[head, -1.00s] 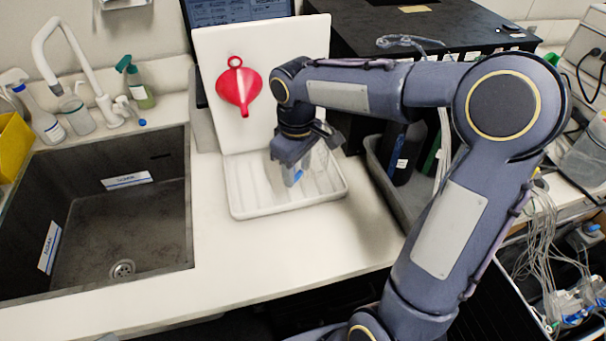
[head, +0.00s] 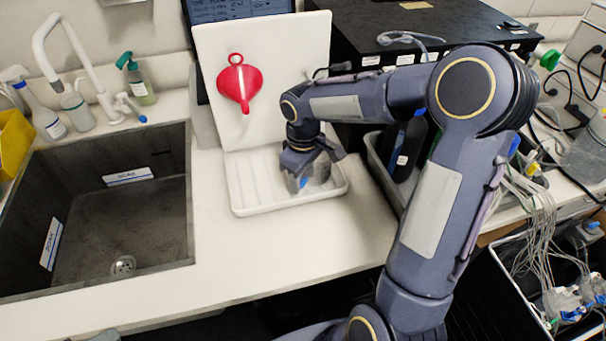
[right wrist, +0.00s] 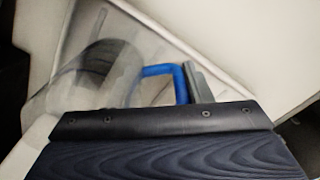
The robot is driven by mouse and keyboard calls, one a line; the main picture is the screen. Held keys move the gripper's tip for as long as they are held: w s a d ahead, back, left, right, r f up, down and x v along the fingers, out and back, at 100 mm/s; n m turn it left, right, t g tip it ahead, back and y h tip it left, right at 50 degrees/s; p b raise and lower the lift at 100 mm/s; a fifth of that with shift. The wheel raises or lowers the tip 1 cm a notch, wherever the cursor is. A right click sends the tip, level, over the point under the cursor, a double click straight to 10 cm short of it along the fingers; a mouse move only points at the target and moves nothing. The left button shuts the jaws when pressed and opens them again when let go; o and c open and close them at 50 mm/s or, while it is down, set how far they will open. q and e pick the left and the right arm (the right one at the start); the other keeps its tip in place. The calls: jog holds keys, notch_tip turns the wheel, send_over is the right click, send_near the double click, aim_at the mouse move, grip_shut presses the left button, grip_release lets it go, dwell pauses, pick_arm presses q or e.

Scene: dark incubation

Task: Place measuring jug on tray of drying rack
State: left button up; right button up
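The measuring jug (head: 319,174) is clear with a blue handle, and it is over the right part of the white tray (head: 243,204) of the drying rack (head: 262,45). In the right wrist view, the clear jug body (right wrist: 88,78) and blue handle (right wrist: 160,71) show beyond the dark gripper body. My right gripper (head: 302,175) points down over the tray and appears shut on the jug's handle. The arm and gripper hide part of the jug. I cannot tell whether its base touches the tray. My left gripper is not in view.
A red funnel (head: 239,84) hangs on the rack's upright white board. The sink (head: 130,225) is to the left. A grey bin (head: 376,167) with dark bottles stands close right of the tray. The counter in front of the tray (head: 290,245) is clear.

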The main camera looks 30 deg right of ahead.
jog(key=o, duration=0.4)
notch_tip(320, 180, up, 11)
jog(key=shift+s+r, duration=0.15)
jog(key=shift+r, duration=0.55)
jog(key=s+a+f+m+t+y, duration=0.1)
jog(key=s+m+t, duration=0.1)
jog(key=s, duration=0.4)
jog(key=s+a+f+m+t+y, duration=0.1)
jog(key=s+a+m, duration=0.1)
jog(key=s, duration=0.5)
jog(key=s+a+f+m+t+y, duration=0.1)
jog(key=s+a+f+m+t, duration=0.1)
jog(key=s, duration=0.5)
jog(key=shift+s+a+m+t+y, duration=0.1)
jog(key=shift+a+m+t+y, duration=0.15)
jog(key=shift+m+y, duration=0.2)
